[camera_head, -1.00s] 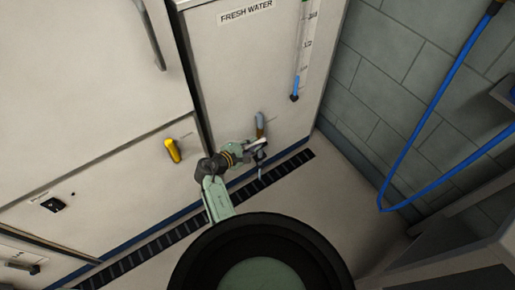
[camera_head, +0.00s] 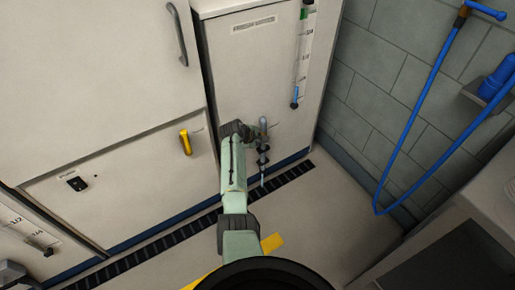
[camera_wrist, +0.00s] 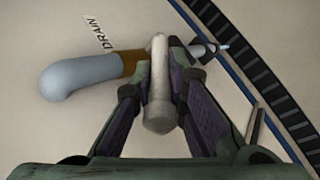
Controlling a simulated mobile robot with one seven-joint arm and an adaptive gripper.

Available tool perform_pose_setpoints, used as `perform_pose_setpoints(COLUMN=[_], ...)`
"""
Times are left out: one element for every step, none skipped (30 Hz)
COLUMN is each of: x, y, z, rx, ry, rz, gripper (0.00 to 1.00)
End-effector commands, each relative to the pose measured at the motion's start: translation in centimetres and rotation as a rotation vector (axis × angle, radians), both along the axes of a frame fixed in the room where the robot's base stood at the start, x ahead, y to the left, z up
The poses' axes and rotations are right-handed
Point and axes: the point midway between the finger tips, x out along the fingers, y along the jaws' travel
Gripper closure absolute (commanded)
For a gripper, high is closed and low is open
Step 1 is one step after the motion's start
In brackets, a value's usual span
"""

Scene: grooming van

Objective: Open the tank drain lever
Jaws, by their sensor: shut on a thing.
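The drain lever (camera_wrist: 158,108) is a pale, rounded bar in the middle of the wrist view, between my two fingers. My gripper (camera_wrist: 158,82) is shut on it. The lever lies across the line of the drain valve. The valve has a brass collar (camera_wrist: 130,64) and a grey-blue rounded pipe end (camera_wrist: 70,78), beside the printed word DRAIN. In the head view the drain pipe (camera_head: 263,123) stands out low on the front of the white tank cabinet (camera_head: 245,65). My gripper (camera_head: 262,152) is just below it there, and the lever is too small to make out.
A yellow handle (camera_head: 185,143) is on the panel to the left. A level gauge (camera_head: 301,60) is on the tank front. A dark floor grate (camera_head: 190,228) runs along the cabinet base. A blue hose (camera_head: 415,125) hangs on the right wall. Floor between is clear.

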Motion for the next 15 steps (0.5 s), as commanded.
perform_pose_setpoints(x=[0.5, 0.7, 0.8, 1.0, 1.1, 1.2, 1.3, 1.3, 1.4, 1.4, 1.4, 1.4, 1.5, 1.5, 1.5], y=[-0.2, -0.3, -0.4, -0.4, -0.4, -0.5, -0.6, -0.6, -0.6, -0.6, -0.7, -0.7, -0.7, -0.7, -0.8], z=[0.5, 0.6, 0.6, 0.7, 0.8, 0.8, 0.9, 0.9, 1.0, 1.0, 1.0, 1.0, 1.0, 1.0, 1.0], rx=[0.018, 0.031, 0.046, 0.058, 0.070, 0.085, 0.095, 0.105, 0.117, 0.125, 0.131, 0.138, 0.144, 0.148, 0.152], ry=[0.013, 0.020, 0.034, 0.042, 0.048, 0.061, 0.068, 0.076, 0.084, 0.090, 0.095, 0.101, 0.105, 0.108, 0.111], rz=[-0.004, -0.004, -0.004, -0.004, -0.004, -0.004, -0.004, -0.004, -0.004, -0.003, -0.003, -0.003, -0.003, -0.003, -0.002], gripper=[1.00, 1.00, 1.00, 1.00, 1.00, 1.00, 1.00, 1.00, 1.00, 1.00, 1.00, 1.00, 1.00, 1.00, 1.00])
